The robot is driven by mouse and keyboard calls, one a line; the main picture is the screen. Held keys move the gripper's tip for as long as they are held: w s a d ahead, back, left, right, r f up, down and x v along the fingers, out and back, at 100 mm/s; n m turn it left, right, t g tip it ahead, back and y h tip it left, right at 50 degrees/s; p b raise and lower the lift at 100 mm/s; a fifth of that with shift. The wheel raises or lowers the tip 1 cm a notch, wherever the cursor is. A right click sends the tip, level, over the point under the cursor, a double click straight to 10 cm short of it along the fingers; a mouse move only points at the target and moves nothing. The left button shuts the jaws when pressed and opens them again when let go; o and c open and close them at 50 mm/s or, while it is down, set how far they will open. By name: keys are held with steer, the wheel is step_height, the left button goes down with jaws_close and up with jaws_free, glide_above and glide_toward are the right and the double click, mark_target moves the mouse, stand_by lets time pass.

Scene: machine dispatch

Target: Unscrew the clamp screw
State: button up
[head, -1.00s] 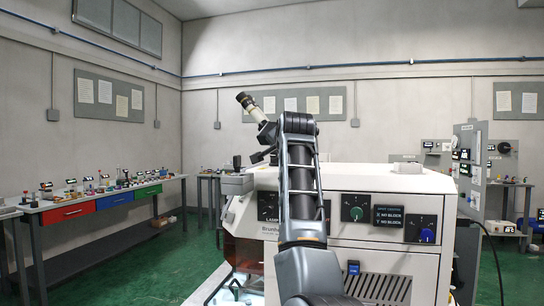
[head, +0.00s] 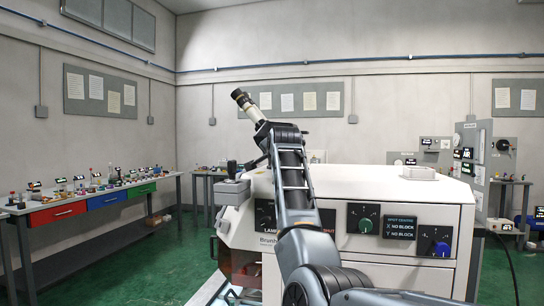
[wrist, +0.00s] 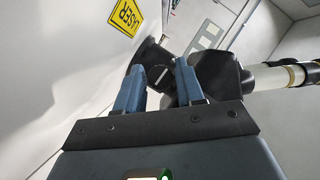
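In the wrist view, my gripper (wrist: 158,72) has its two blue fingers apart, with nothing held between them. Just beyond the fingertips is a dark round part with a white line across it (wrist: 158,76); it looks like the clamp screw, but I cannot be sure. It sits on a black housing (wrist: 215,73) next to a white tube with a black band (wrist: 280,76). I cannot tell whether the fingers reach around the screw. In the head view, the tube (head: 245,104) rises at an angle above the machine (head: 440,195), and my arm hides the gripper and the screw.
The machine's white side with a yellow laser label (wrist: 126,17) is close to the left finger. The machine's front has a green knob (head: 365,224) and a blue knob (head: 441,249). A workbench with coloured drawers (head: 104,201) stands at the left, with open green floor before it.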

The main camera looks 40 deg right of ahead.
steer(key=shift+w+d+f, duration=0.1)
steer(key=shift+w+d, duration=0.2)
steer(key=shift+w, duration=0.2)
steer(key=shift+c, duration=0.2)
